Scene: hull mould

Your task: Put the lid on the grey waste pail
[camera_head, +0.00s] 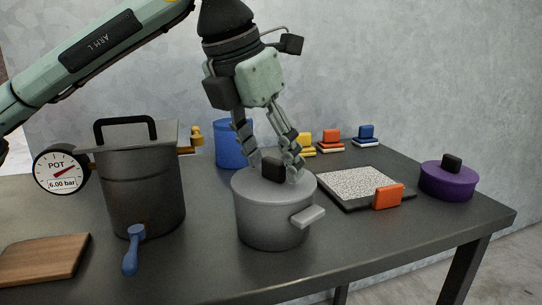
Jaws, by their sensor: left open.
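The grey waste pail (275,222) stands upright near the middle of the table, with a light grey side handle at its right. A grey lid (252,185) with a black knob (272,171) lies on top of it and looks level. My left gripper (272,163) points down from above, open, with one finger on each side of the knob. The fingers partly hide the lid's back; I cannot tell if they touch the knob. My right gripper is out of view.
A tall dark pot (143,195) with a gauge (61,170) and blue lever (132,250) stands left. A blue container (233,140) is behind the pail. Right are a speckled tray (326,191), an orange block (388,197) and a purple pot (447,183). The front right table is clear.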

